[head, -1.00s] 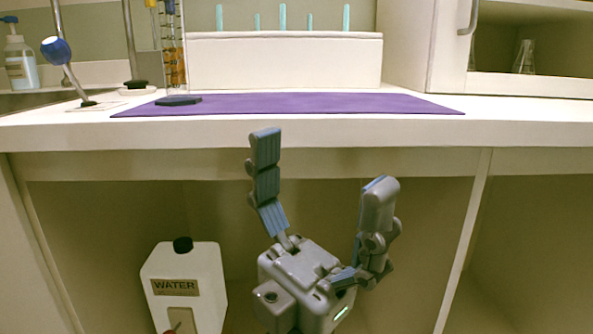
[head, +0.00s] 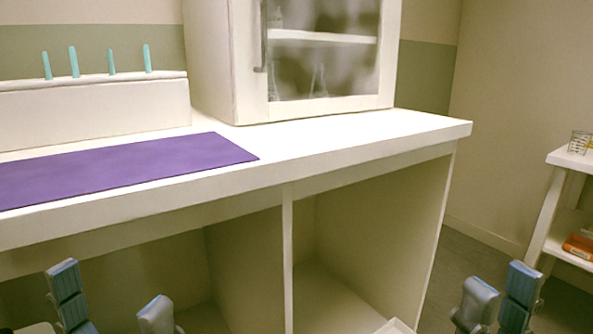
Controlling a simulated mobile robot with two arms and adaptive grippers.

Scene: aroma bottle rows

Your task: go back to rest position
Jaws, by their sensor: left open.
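My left gripper (head: 114,285) is at the bottom left of the head view, in front of the counter and below its top. Its two grey-blue fingers stand apart, with nothing seen between them. My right gripper (head: 500,287) is at the bottom right, below counter height, in front of the floor beyond the counter's end. No held object shows there. Both wrists are cut off by the lower edge.
A white counter (head: 330,145) with open compartments below bears a purple mat (head: 120,170), a white rack (head: 90,112) with several teal tubes, and a glass-door cabinet (head: 215,60). A shelf (head: 553,158) stands at the right. Grey floor (head: 462,255) shows between.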

